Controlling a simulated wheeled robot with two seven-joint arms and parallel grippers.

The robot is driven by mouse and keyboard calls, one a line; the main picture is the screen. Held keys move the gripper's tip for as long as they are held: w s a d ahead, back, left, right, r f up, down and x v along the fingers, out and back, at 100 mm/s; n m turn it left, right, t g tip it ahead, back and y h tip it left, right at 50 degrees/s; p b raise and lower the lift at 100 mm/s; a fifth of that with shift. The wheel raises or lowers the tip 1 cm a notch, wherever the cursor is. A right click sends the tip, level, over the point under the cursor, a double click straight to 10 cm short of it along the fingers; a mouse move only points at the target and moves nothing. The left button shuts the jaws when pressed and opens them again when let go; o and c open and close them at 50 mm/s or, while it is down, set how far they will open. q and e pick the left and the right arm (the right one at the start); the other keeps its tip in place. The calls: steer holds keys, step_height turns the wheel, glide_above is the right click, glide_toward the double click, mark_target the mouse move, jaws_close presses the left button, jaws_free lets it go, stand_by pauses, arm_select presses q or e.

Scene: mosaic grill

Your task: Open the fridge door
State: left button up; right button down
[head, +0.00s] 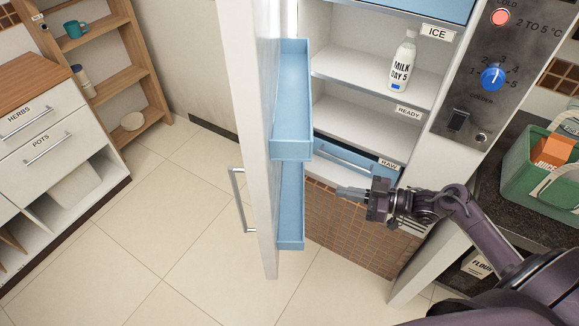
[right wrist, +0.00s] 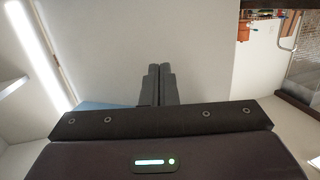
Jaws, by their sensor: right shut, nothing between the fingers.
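The fridge door (head: 246,120) stands wide open in the head view, swung out to the left and seen nearly edge-on. Its bar handle (head: 238,200) is on the outer side, facing left. Blue door bins (head: 291,150) line its inner side. The fridge inside (head: 340,75) shows shelves and a blue drawer. My right gripper (head: 345,192) is shut and empty, in front of the lower part of the opening, to the right of the door bins. Its closed fingers (right wrist: 158,85) also show in the right wrist view. My left gripper is out of view.
A milk bottle (head: 402,62) stands on a fridge shelf. The control panel (head: 480,80) is at the right. A green crate (head: 545,180) sits on the dark counter. Cabinets (head: 45,140) stand at the left. The tiled floor (head: 165,215) left of the door is clear.

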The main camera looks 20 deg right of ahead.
step_height(320, 180, up, 12)
steer(key=s+a+n+g+y, duration=0.3)
steer(key=n+y, duration=0.1)
steer(key=p, duration=0.6)
glide_toward(272, 173)
steer(key=x, duration=0.2)
steer(key=r+x, duration=0.1)
steer(key=x, duration=0.3)
steer(key=shift+s+a+r, duration=0.15)
steer(key=shift+s+a, duration=0.05)
steer(key=shift+s, duration=0.05)
steer(key=shift+w+a, duration=0.1)
steer(key=shift+a, duration=0.25)
